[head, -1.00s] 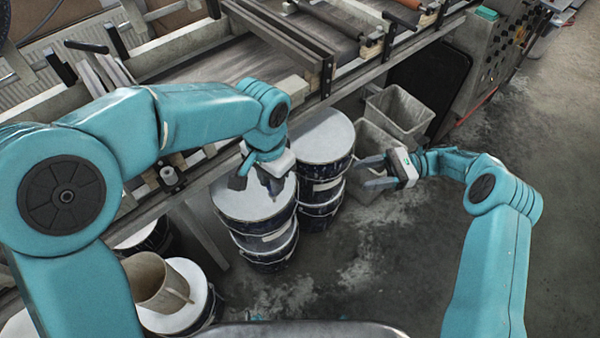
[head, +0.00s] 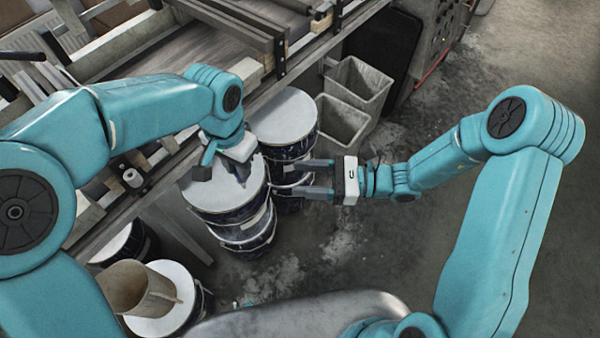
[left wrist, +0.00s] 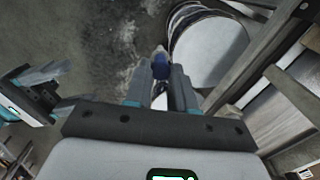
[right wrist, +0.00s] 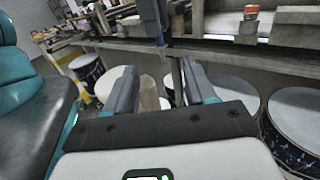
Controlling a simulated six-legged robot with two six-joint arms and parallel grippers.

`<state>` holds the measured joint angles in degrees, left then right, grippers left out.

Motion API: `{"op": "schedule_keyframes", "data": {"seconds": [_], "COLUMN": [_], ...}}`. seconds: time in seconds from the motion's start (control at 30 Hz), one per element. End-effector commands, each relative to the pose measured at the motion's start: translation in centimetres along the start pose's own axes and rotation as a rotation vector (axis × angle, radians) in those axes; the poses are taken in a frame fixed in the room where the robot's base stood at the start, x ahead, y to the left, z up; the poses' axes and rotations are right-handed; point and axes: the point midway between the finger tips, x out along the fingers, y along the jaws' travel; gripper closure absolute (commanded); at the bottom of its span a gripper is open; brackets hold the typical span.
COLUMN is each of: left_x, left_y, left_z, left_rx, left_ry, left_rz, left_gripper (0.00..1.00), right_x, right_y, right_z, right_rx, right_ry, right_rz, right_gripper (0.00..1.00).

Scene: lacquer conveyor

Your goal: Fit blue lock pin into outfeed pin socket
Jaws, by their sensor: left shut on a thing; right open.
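My left gripper (head: 222,171) hangs above a paint can beside the conveyor. In the left wrist view its fingers (left wrist: 160,78) are shut on the blue lock pin (left wrist: 160,64), whose blue body and pale end show at the fingertips. The pin is too small to make out clearly in the head view. My right gripper (head: 306,178) is open and empty, to the right of the cans, fingers pointing left. Its spread fingers (right wrist: 160,70) show in the right wrist view. A bracket with a white round cap (head: 132,178) sits by the conveyor rail; I cannot tell whether it is the outfeed socket.
Stacked cans (head: 225,197) with pale lids stand below the conveyor (head: 165,60). Two grey bins (head: 358,85) are behind them. Open floor (head: 330,255) lies at the centre and right.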

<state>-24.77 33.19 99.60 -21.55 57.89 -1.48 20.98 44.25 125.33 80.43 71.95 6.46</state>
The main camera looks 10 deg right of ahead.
Motion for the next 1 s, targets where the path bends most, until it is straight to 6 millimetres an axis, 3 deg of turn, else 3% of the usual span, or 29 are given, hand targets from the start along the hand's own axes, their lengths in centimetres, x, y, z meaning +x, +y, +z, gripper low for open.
{"op": "schedule_keyframes", "data": {"seconds": [0.23, 0.7, 1.0], "left_x": [0.0, 0.0, 0.0], "left_y": [0.0, 0.0, 0.0], "left_z": [0.0, 0.0, 0.0], "left_rx": [0.0, 0.0, 0.0], "left_ry": [0.0, 0.0, 0.0], "left_rz": [0.0, 0.0, 0.0], "left_gripper": [1.0, 1.0, 1.0], "right_x": [1.2, 10.0, 12.0], "right_y": [-0.1, -0.1, -0.1], "right_z": [0.3, 0.2, 0.3], "right_rx": [-0.01, -0.011, -0.01], "right_ry": [-0.001, -0.001, -0.001], "right_rz": [0.004, 0.006, 0.003], "right_gripper": [0.45, 0.45, 0.45]}}
